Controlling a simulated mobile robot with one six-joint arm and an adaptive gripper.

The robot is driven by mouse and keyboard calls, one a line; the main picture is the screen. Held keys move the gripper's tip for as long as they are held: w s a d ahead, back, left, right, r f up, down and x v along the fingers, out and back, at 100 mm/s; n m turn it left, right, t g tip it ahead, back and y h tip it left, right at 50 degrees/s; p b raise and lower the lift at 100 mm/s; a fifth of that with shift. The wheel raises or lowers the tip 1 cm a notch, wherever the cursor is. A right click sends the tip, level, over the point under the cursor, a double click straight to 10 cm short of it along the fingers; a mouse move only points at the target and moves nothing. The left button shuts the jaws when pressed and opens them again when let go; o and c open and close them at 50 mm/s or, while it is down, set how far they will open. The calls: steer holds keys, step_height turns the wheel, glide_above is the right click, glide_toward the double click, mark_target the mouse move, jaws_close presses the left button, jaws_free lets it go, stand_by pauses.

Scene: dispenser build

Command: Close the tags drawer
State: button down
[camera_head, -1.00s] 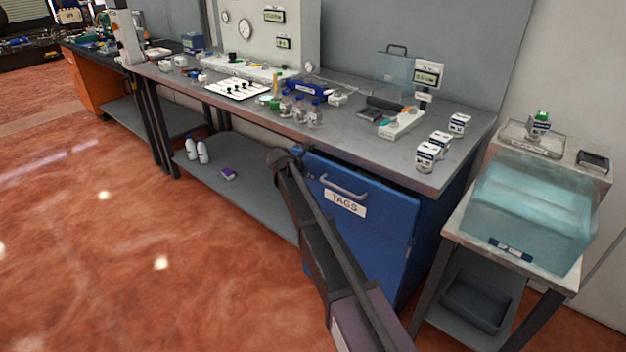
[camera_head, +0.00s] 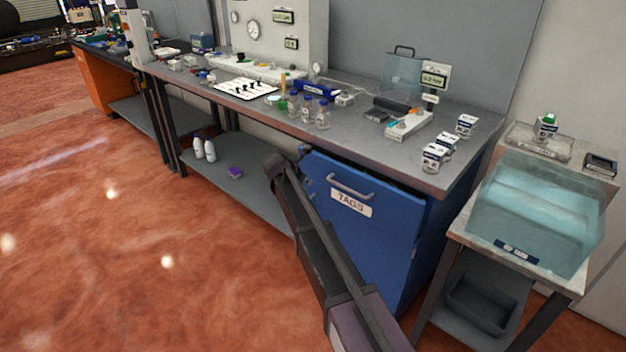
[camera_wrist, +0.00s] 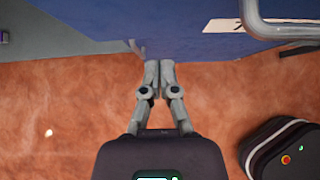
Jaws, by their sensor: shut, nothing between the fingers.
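The tags drawer (camera_head: 392,217) has a blue front with a grey bar handle (camera_head: 350,187) and a white TAGS label (camera_head: 351,203). It sits under the right end of the grey bench. A dark gap shows between its top edge and the benchtop; how far it stands out is hard to tell. My gripper (camera_wrist: 159,64) is shut and empty. In the wrist view its fingertips are at the lower edge of the blue front (camera_wrist: 190,45), left of the handle; contact is unclear. In the head view my arm covers part of the front's left side, and the fingertips are hard to make out.
The benchtop (camera_head: 395,152) above holds bottles, a scale and several small labelled jars. A side table (camera_head: 455,228) with a teal translucent box (camera_head: 535,215) stands close on the right. A lower shelf (camera_head: 255,190) lies to the left. The red floor is clear at left.

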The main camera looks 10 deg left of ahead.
steer(key=p+v, duration=0.6)
steer(key=v, duration=0.3)
steer(key=shift+a+r, duration=0.2)
steer(key=shift+s+d, duration=0.1)
steer(key=shift+s, duration=0.05)
steer(key=s+d+f+m+g, duration=0.1)
steer(key=s+d+m, duration=0.25)
steer(key=d, duration=0.35)
steer(key=s+d+f+m+g+y, duration=0.1)
steer(key=s+d+m+g, duration=0.15)
steer(key=d+m, duration=0.35)
steer(key=s+d+f+m+g, duration=0.1)
steer(key=s+d+f+m, duration=0.2)
steer(key=d, duration=0.5)
steer(key=s+d+m+g+y, duration=0.1)
steer(key=s+d+m+y, duration=0.1)
steer(key=s+d+m, duration=0.5)
steer(key=s+d+m+g+y, duration=0.2)
steer(key=s+d+m, duration=0.5)
steer(key=s, duration=0.6)
steer(key=m, duration=0.2)
steer(key=shift+f+m, duration=0.2)
steer(key=shift+m, duration=0.15)
steer(key=shift+s+d, duration=0.1)
